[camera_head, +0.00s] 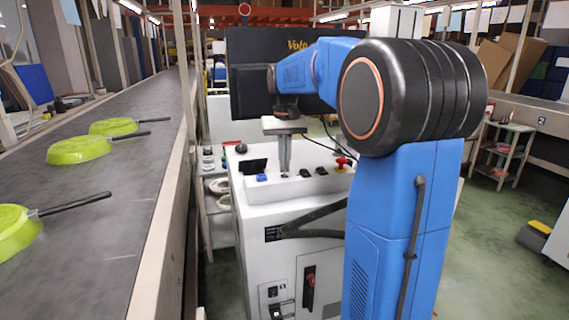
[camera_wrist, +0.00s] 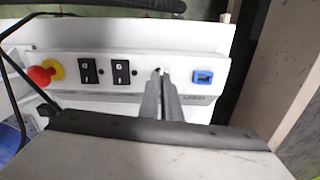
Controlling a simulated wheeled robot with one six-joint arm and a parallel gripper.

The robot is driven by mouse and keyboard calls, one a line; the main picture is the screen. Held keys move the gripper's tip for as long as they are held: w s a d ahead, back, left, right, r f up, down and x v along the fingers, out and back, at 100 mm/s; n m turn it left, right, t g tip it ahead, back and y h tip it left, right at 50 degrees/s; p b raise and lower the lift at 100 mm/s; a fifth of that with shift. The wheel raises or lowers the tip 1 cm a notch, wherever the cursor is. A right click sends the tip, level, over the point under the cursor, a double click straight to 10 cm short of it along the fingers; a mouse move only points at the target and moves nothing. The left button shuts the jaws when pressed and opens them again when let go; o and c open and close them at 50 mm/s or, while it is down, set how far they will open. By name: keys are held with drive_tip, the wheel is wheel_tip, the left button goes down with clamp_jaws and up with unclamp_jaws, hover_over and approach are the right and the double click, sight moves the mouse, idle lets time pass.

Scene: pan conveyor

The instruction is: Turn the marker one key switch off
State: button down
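The white marker cabinet (camera_head: 310,218) stands in the middle of the head view, with a sloped control panel on top. My gripper (camera_head: 284,172) points down at this panel, and its fingers lie close together. In the wrist view my gripper (camera_wrist: 161,74) has its fingertips at the key switch (camera_wrist: 160,69), between the black rocker switches and a blue port. The fingers look closed on the key. They hide most of the switch, so I cannot tell which way the key is turned.
On the panel are a red stop button (camera_wrist: 40,76), two black rocker switches (camera_wrist: 105,71) and a blue port (camera_wrist: 203,77). A dark monitor (camera_head: 255,65) stands behind. A conveyor (camera_head: 105,225) with green pans (camera_head: 80,150) runs along the left.

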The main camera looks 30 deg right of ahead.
drive_tip(key=shift+n, duration=0.5)
drive_tip(key=c, duration=2)
unclamp_jaws()
wheel_tip(320, 180, up, 18)
drive_tip(key=shift+f, duration=0.25)
drive_tip(key=shift+a, duration=0.1)
